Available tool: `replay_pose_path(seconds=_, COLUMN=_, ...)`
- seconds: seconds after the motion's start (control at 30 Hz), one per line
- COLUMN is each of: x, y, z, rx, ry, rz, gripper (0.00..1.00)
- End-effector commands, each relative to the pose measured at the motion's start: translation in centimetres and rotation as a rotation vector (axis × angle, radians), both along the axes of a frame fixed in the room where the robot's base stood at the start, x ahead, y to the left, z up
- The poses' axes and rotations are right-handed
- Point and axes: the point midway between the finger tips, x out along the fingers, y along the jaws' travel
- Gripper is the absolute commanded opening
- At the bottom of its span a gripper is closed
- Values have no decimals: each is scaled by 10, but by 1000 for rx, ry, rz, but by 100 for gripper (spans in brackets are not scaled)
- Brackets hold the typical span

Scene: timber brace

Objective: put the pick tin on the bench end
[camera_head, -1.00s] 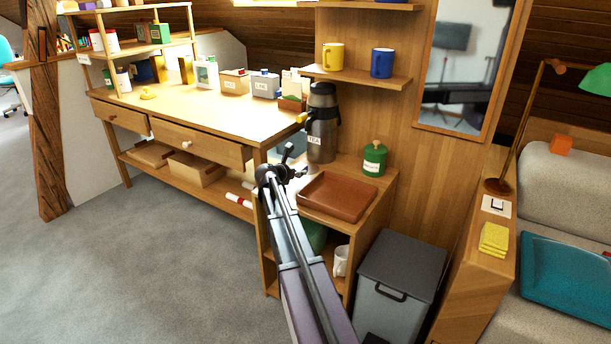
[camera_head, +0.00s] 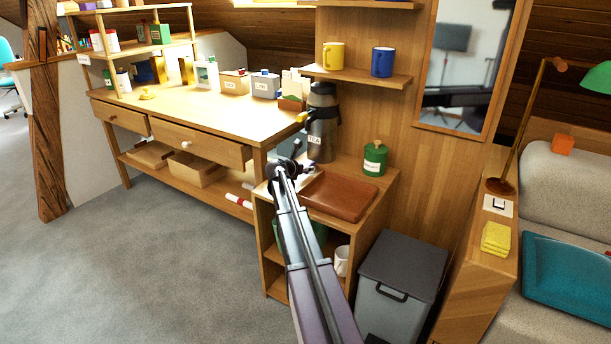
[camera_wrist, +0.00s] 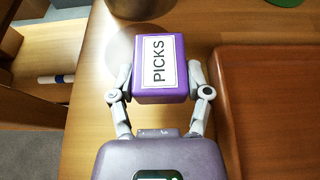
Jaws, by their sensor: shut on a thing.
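The pick tin is a small purple box with a white PICKS label (camera_wrist: 162,88). In the wrist view my gripper (camera_wrist: 162,78) is shut on it, one finger at each side. The tin is over the wooden top of the low cabinet beside the bench; I cannot tell whether it touches that top. In the head view my gripper (camera_head: 287,168) is at the left edge of that cabinet top, and my wrist hides the tin. The long wooden bench (camera_head: 225,118) stands behind and left, its right end near the TEA flask.
A brown tray (camera_head: 338,195) lies right of my gripper on the cabinet top. The TEA flask (camera_head: 322,125) and a green canister (camera_head: 374,158) stand behind it. A grey bin (camera_head: 400,270) is on the floor at right. The bench's front middle is clear.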

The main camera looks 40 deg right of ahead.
Motion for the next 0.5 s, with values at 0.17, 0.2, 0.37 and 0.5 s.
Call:
replay_pose_path(seconds=0.17, x=0, y=0, z=-18, rx=0, ry=0, rz=0, gripper=16)
replay_pose_path(seconds=0.2, x=0, y=0, z=-21, rx=0, ry=0, rz=0, gripper=16)
replay_pose_path(seconds=0.37, x=0, y=0, z=-28, rx=0, ry=0, rz=0, gripper=16)
replay_pose_path(seconds=0.5, x=0, y=0, z=-28, rx=0, ry=0, rz=0, gripper=16)
